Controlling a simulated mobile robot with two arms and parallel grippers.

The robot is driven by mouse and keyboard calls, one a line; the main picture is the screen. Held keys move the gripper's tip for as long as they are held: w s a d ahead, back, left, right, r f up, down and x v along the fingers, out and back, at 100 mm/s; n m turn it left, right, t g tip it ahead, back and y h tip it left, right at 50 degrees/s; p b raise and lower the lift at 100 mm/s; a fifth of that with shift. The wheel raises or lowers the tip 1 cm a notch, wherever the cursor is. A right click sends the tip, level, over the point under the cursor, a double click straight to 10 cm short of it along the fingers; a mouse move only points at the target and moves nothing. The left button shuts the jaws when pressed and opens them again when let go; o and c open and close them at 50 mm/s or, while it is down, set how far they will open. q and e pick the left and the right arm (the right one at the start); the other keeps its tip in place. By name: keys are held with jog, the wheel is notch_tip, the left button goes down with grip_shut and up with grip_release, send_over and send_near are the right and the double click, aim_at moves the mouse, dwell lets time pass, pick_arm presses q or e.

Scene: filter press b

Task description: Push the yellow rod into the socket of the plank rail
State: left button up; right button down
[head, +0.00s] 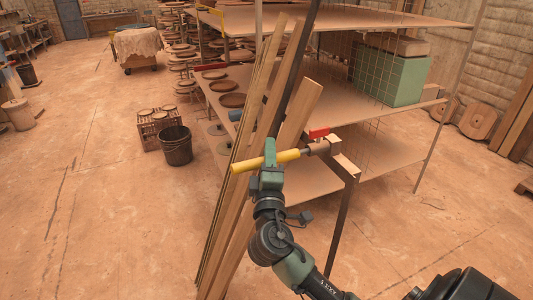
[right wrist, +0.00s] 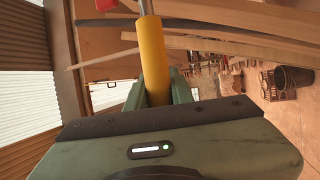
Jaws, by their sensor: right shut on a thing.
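The yellow rod (head: 250,164) lies nearly level in the head view, with its thinner grey end pointing right. That grey end meets or overlaps a brown socket block (head: 328,147) on the rail (head: 343,210); I cannot tell how deep it sits. A red piece (head: 318,133) is above the block. My right gripper (head: 269,164) is shut around the yellow part of the rod. In the right wrist view the rod (right wrist: 153,60) stands between the fingers, its grey end running out at the top edge. My left gripper is not in view.
Long wooden planks (head: 298,115) lean upright just behind my right gripper. A shelf rack (head: 350,171) stands behind the rail, with a green box (head: 388,80) on it. A black bucket (head: 175,145) and a crate (head: 157,128) stand left. The floor at left is mostly free.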

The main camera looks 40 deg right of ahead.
jog(key=shift+s+d, duration=0.25)
jog(key=shift+d, duration=0.7)
jog(key=c, duration=1.1)
grip_release()
jog(key=shift+c, duration=0.2)
jog(key=b+v, duration=0.3)
jog(key=v, duration=0.5)
jog(key=shift+d, duration=0.1)
